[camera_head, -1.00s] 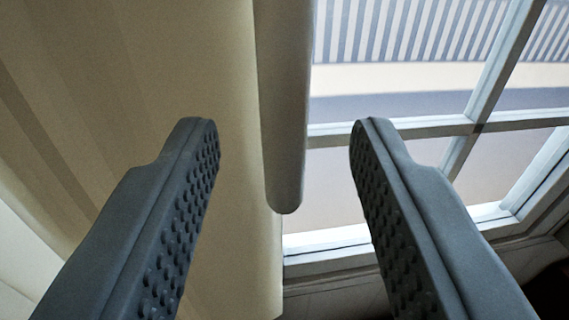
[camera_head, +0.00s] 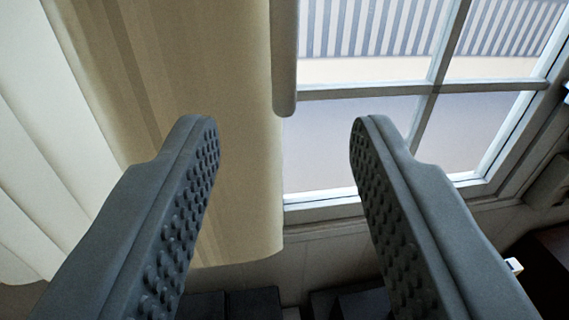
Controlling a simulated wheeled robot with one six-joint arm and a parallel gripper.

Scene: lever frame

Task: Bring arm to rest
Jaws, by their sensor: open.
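My gripper (camera_head: 285,135) is open, with its two grey studded fingers apart and nothing between them. The lower end of a pale rounded bar (camera_head: 284,60) hangs just beyond and above the gap between the fingertips. The bar does not appear to touch either finger. Its upper part is cut off by the top of the view.
A beige curtain (camera_head: 240,200) hangs on the left, with a paler curtain (camera_head: 35,160) at the far left. A window with white bars (camera_head: 432,88) fills the right. Dark objects (camera_head: 255,302) lie low in the middle, and a dark surface (camera_head: 545,265) is at lower right.

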